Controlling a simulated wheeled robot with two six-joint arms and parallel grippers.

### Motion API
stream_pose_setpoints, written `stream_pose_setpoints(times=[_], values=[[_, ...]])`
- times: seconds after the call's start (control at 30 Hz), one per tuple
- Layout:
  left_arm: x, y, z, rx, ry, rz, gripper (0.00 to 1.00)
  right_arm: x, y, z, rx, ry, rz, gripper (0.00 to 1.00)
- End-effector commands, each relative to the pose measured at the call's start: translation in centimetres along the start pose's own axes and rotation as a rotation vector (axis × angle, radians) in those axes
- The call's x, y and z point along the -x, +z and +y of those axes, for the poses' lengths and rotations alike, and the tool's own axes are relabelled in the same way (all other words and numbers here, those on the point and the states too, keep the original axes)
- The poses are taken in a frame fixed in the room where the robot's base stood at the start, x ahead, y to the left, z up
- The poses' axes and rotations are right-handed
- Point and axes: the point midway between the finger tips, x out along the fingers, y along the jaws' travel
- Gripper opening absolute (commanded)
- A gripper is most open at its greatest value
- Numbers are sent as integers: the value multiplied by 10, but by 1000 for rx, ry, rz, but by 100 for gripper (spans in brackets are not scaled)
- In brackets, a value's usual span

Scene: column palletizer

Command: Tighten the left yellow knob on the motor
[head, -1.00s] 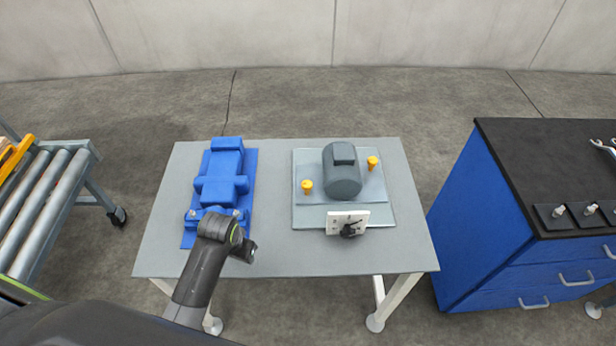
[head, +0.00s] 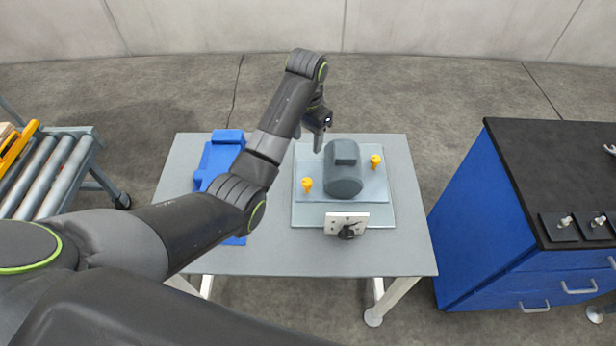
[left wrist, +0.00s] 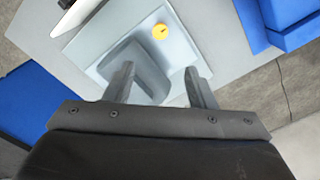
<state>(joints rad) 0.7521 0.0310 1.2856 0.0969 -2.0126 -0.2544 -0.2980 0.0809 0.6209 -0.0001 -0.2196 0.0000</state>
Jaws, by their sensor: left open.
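The grey motor (head: 343,172) sits on a light plate (head: 313,222) on the grey table. The left yellow knob (head: 307,185) stands at the motor's left side, and another yellow knob (head: 376,161) stands at its right. My left gripper (head: 318,140) is above the table, just behind and left of the motor, pointing down, open and empty. In the left wrist view the left yellow knob (left wrist: 160,31) shows beyond the open fingers (left wrist: 160,85), toward the right one and apart from both. The motor (left wrist: 135,68) shows between them. My right gripper is not in view.
A small white panel with a black knob (head: 347,224) stands in front of the motor. A blue machine (head: 222,152) at the table's left is partly hidden by my left arm. A roller conveyor (head: 45,180) is at far left, a blue cabinet (head: 490,215) at right.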

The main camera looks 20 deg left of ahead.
Motion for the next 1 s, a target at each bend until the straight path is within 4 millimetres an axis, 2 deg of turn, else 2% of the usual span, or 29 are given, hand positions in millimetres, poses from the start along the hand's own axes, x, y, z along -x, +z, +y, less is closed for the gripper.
stream_pose_setpoints(times=[0.27,0.37,0.5,0.8,1.0], values=[[-37,1,0,1,1,-1,50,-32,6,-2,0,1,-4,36],[-59,1,1,1,2,-1,50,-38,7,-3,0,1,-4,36],[-85,2,1,2,3,-4,50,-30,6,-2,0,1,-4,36],[-146,1,0,1,1,-1,50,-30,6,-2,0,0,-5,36],[-165,0,0,1,0,1,50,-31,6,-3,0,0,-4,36]])
